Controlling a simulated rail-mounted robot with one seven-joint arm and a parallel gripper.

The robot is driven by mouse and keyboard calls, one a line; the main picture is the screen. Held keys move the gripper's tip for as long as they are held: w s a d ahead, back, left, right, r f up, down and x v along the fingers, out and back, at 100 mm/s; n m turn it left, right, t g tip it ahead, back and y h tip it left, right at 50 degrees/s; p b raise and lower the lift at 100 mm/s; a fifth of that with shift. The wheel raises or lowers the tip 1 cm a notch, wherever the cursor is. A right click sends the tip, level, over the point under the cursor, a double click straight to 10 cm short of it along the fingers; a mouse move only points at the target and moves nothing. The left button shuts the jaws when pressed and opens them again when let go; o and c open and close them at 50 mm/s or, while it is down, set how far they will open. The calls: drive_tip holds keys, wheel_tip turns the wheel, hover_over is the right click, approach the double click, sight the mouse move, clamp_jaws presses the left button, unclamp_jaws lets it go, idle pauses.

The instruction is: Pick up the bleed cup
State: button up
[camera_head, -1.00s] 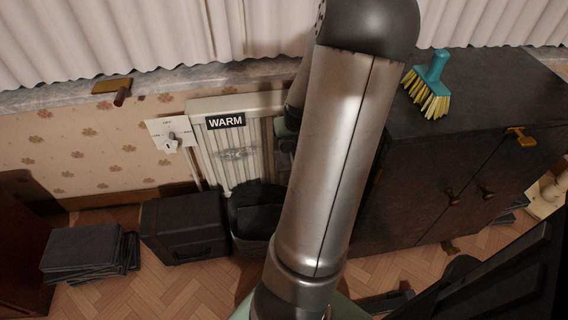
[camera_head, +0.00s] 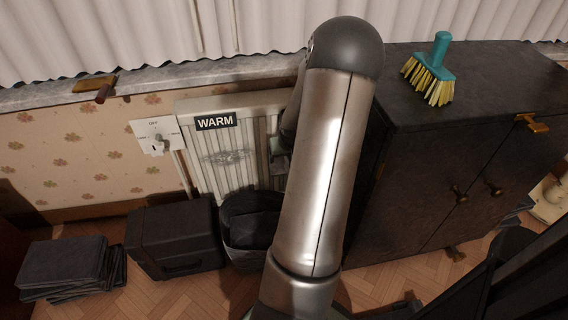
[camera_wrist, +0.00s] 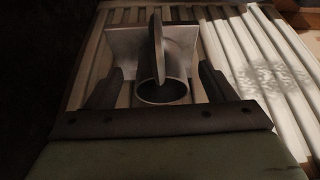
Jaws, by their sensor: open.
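In the wrist view, a grey metal piece with a round open mouth, which looks like the bleed cup (camera_wrist: 174,92), sits in front of the ribbed radiator (camera_wrist: 255,50). A thin upright plate crosses its mouth, and a wider flat part shows behind it. My gripper (camera_wrist: 161,70) is open, with one dark finger on each side of the cup. I cannot tell whether either finger touches it. In the head view, my arm hides most of the gripper and the cup in front of the white radiator (camera_head: 205,160).
A dark cabinet (camera_head: 440,190) stands close to the right of my arm, with a teal brush (camera_head: 436,72) on top. A dark bin (camera_head: 235,240) and a black case (camera_head: 172,240) stand below the radiator. A dial plate (camera_head: 150,136) is on the wall at left.

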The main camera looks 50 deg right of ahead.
sight(286, 157)
drive_tip(key=b+x, duration=0.2)
drive_tip(key=x, duration=0.2)
drive_tip(key=shift+f, duration=0.3)
drive_tip(key=shift+r, duration=0.1)
drive_tip(key=c, duration=1.1)
drive_tip(key=shift+r, duration=0.1)
